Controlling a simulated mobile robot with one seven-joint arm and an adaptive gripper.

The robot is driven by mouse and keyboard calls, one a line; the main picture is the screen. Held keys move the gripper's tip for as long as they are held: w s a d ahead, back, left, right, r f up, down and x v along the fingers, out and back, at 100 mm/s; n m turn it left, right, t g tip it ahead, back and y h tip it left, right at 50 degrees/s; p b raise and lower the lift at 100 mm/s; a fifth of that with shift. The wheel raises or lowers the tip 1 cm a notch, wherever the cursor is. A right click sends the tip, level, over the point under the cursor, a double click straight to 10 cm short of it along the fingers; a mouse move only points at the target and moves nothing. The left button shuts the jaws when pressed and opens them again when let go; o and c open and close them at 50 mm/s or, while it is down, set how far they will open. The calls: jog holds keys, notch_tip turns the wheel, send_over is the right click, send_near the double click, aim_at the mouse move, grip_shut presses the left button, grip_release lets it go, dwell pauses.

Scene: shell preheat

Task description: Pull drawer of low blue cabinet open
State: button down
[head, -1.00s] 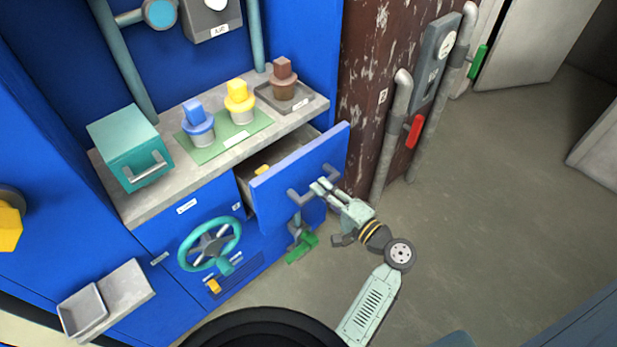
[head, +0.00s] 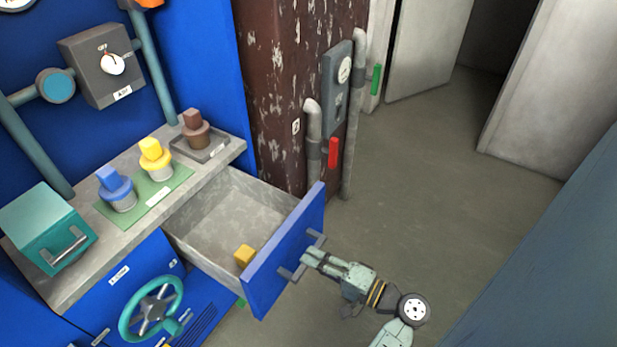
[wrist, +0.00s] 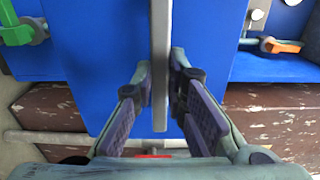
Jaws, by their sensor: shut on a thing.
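The drawer (head: 285,262) of the low blue cabinet (head: 113,284) stands well out from the cabinet, with its grey inside showing. A small yellow block (head: 244,255) lies in it near the front. The drawer handle (head: 301,257) is a grey bar on the blue front. My gripper (head: 312,257) is at the handle, shut on its bar. In the wrist view the handle bar (wrist: 160,60) runs up and down between my gripper's fingers (wrist: 160,105), with the blue drawer front (wrist: 100,50) behind it.
Blue, yellow and brown plugs stand on the cabinet's grey top (head: 75,255), beside a teal box (head: 46,228). A teal handwheel (head: 151,309) is on the cabinet front. Pipes with a red lever (head: 333,152) stand behind the drawer. The floor to the right is clear.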

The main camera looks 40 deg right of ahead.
jog(key=c, duration=1.6)
grip_release()
jog(key=v, duration=0.7)
jog(key=shift+s, duration=0.25)
jog(key=shift+d, duration=0.1)
